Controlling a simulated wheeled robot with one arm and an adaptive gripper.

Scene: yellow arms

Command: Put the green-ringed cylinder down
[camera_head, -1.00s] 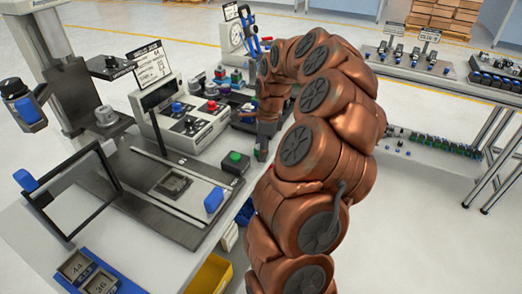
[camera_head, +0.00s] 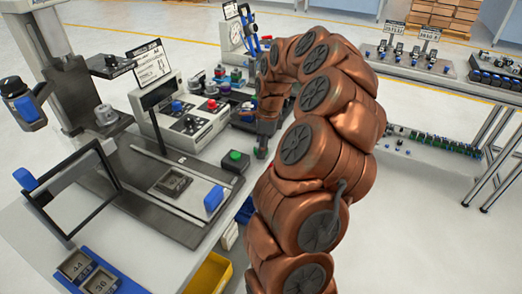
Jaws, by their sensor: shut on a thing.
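My gripper (camera_head: 262,149) points down at the end of my copper-coloured arm, over the right edge of the bench. It is small and dark in this view, and my own arm partly covers it. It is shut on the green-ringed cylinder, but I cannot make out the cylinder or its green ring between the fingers. Whether its lower end touches anything is not visible.
A black box with a green button (camera_head: 235,160) stands just left of my gripper. A grey control box (camera_head: 190,128) with knobs and a fixture plate (camera_head: 165,190) lie farther left. Several small coloured parts (camera_head: 232,78) stand behind. A yellow bin (camera_head: 209,274) sits below.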

